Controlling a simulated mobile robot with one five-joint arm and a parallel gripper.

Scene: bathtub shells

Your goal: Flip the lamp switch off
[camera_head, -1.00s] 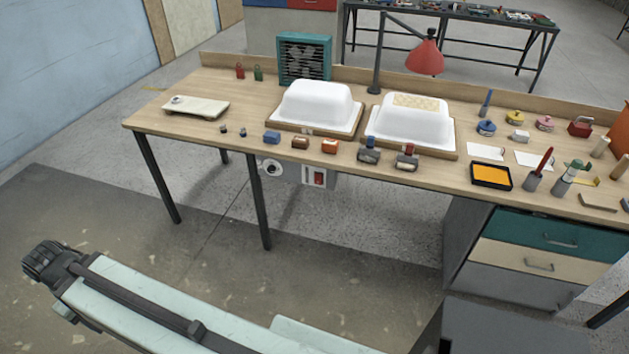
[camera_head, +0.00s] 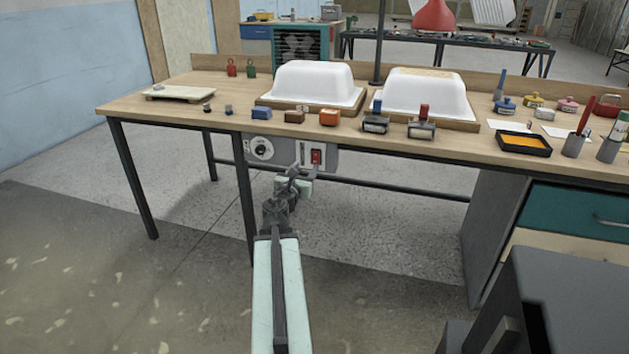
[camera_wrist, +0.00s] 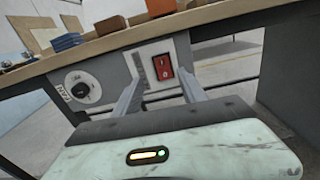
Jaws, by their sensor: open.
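A red rocker switch (camera_head: 316,157) sits on a grey control panel (camera_head: 285,153) under the front edge of the workbench. In the wrist view the red switch (camera_wrist: 162,67) is straight ahead, seen between and beyond my fingers. My gripper (camera_wrist: 160,95) is open and empty, apart from the panel. In the head view my gripper (camera_head: 296,176) is just below and in front of the panel. The red lamp (camera_head: 434,16) stands behind the white shells, its shade cut by the top edge. I cannot tell whether it is lit.
A round dial (camera_head: 262,149) is on the panel left of the switch. The workbench (camera_head: 150,100) holds two white tub shells (camera_head: 312,82) and several small blocks and tools. A table leg (camera_head: 246,200) stands left of my arm. The floor in front is partly clear.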

